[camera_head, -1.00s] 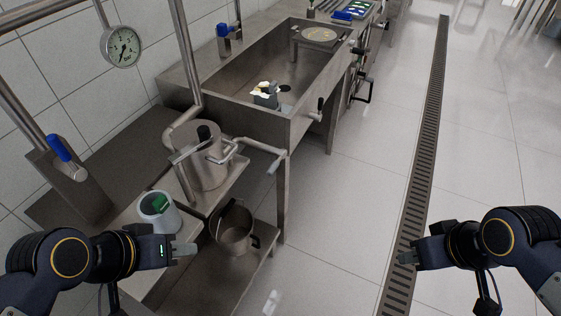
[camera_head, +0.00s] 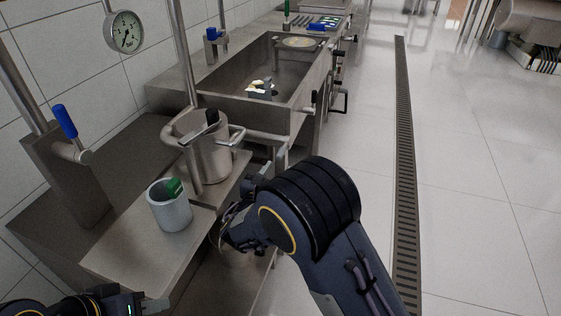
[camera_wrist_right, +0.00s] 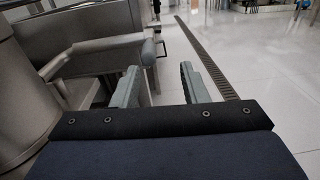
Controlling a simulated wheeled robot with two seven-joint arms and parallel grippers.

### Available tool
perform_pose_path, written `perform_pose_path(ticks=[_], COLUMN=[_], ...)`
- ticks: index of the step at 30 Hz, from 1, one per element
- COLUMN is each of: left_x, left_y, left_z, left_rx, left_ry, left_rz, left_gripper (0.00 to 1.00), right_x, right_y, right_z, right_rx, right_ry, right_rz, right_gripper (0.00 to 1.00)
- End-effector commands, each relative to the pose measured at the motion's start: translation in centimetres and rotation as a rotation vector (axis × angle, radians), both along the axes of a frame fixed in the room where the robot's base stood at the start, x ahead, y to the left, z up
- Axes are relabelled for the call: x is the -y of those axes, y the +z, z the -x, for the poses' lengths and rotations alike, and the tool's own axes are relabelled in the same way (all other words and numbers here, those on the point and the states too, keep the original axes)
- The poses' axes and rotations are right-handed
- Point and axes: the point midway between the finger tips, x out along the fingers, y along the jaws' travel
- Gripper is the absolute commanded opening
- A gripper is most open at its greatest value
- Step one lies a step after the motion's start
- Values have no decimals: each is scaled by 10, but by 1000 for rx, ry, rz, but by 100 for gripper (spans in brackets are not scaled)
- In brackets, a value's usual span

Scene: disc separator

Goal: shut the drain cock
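No cock is labelled. A grey, round-ended lever (camera_wrist_right: 148,50) on a pipe shows in the right wrist view, just beyond my right gripper (camera_wrist_right: 162,84) and nearer its left finger. That gripper is open, with no visible contact. In the head view, my right arm covers the area beside the steel vessel (camera_head: 208,160), so that lever is largely hidden there. A black-handled cock (camera_head: 313,97) is on the front of the sink basin. My left gripper (camera_head: 152,305) is low at the left edge of the bench, and its finger gap is unclear.
A grey cup (camera_head: 169,211) with a green item stands on the low bench (camera_head: 125,250). A blue-handled valve (camera_head: 66,122) is at the left. The sink (camera_head: 225,85) lies beyond. Open floor with a drain channel (camera_head: 405,170) is at the right.

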Motion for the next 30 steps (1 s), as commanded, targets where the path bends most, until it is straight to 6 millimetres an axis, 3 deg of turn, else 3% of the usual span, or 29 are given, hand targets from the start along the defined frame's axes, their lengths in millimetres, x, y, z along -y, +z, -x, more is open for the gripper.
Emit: perform_pose_path(ticks=[4,18,29,30], left_x=[0,0,0,0], left_y=[-2,0,0,0], left_z=[0,0,0,0], left_rx=[0,0,0,0], left_ry=[0,0,0,0], left_rz=[0,0,0,0], left_gripper=[36,36,36,36], right_x=[-11,15,17,17], right_y=[-4,-3,-4,-4], right_z=[-8,-68,-74,-74], right_rx=[13,12,10,10], right_ry=[38,37,38,38], right_rz=[44,42,41,41], right_gripper=[40,40,40,35])
